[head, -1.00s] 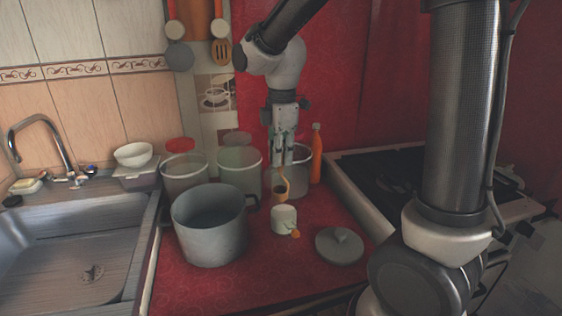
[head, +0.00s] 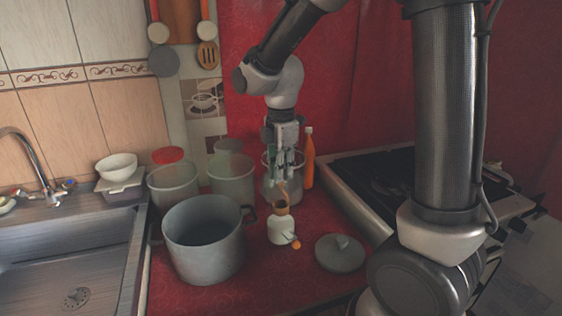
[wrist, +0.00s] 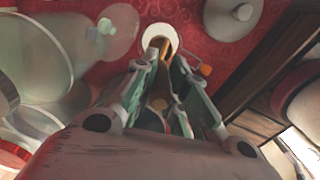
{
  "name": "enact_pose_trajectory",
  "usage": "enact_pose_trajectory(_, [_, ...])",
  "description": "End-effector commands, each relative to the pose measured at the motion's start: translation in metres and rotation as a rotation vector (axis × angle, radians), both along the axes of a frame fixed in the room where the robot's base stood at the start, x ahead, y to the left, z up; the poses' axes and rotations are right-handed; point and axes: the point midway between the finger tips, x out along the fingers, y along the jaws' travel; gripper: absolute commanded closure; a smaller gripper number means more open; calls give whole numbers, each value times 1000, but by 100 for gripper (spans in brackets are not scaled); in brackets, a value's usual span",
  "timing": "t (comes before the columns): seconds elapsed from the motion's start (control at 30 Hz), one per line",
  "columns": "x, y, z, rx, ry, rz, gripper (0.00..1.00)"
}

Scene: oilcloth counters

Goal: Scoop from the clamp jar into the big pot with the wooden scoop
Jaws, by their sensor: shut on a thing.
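My gripper (head: 284,172) points down and is shut on the wooden scoop (head: 281,208), gripping its handle. The scoop's brown bowl hangs just above or at the mouth of a small white vessel (head: 281,234) with an orange knob at its side; I cannot tell whether they touch. The wrist view shows the wooden scoop (wrist: 161,47) in front of this white vessel (wrist: 151,33). The big grey pot (head: 204,265) stands open to the left. A clear jar (head: 270,187) stands behind my gripper, partly hidden. I cannot tell which vessel is the clamp jar.
Two more clear jars (head: 172,187) (head: 232,178) stand behind the pot. An orange bottle (head: 309,160) stands by the wall. A grey lid (head: 340,255) lies right of the white vessel. The sink (head: 95,250) is at left, the stove (head: 375,185) at right.

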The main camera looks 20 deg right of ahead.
Motion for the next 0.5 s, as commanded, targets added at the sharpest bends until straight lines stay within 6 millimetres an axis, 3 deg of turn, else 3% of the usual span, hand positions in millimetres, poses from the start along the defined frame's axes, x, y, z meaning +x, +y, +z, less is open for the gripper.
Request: enact_pose_trajectory(0.5, [-1, 0, -46, -2, 3, 0, 100])
